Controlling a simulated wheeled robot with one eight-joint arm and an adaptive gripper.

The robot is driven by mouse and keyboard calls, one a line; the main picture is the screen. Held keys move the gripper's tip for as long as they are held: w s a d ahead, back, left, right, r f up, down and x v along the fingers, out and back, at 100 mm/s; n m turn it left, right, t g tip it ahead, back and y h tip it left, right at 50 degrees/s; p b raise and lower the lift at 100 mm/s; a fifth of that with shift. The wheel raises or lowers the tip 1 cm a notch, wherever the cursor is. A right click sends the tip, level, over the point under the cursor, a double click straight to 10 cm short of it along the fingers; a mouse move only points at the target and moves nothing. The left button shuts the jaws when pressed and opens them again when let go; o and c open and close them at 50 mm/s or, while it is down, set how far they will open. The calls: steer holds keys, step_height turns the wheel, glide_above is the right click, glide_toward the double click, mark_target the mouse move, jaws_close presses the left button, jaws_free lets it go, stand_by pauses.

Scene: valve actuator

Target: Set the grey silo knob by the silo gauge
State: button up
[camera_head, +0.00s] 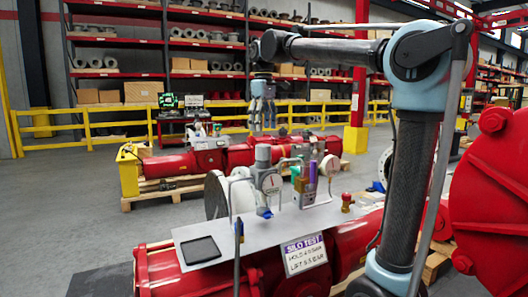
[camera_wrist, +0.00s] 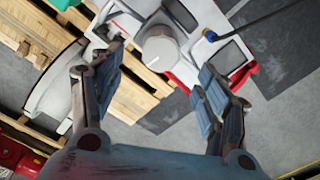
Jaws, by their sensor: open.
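The grey silo knob (camera_head: 263,152) sits on top of a grey regulator above the metal plate. The silo gauge (camera_head: 271,182), a round white dial, faces the head camera below the knob; its reading is too small to tell. My gripper (camera_head: 262,126) hangs fingers-down above the knob, apart from it. In the wrist view the knob (camera_wrist: 160,48) shows as a round grey cap with a pale mark. It lies beyond the spread fingers of my gripper (camera_wrist: 158,75), which is open and empty. The gauge's dial is not clear in the wrist view.
Large red actuator parts (camera_head: 492,200) stand at right. Open floor lies at left.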

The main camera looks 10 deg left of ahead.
mark_target(263, 145)
step_height(263, 145, down, 9)
steer(key=shift+f, duration=0.2)
steer(key=shift+c, duration=0.4)
steer(key=c, duration=1)
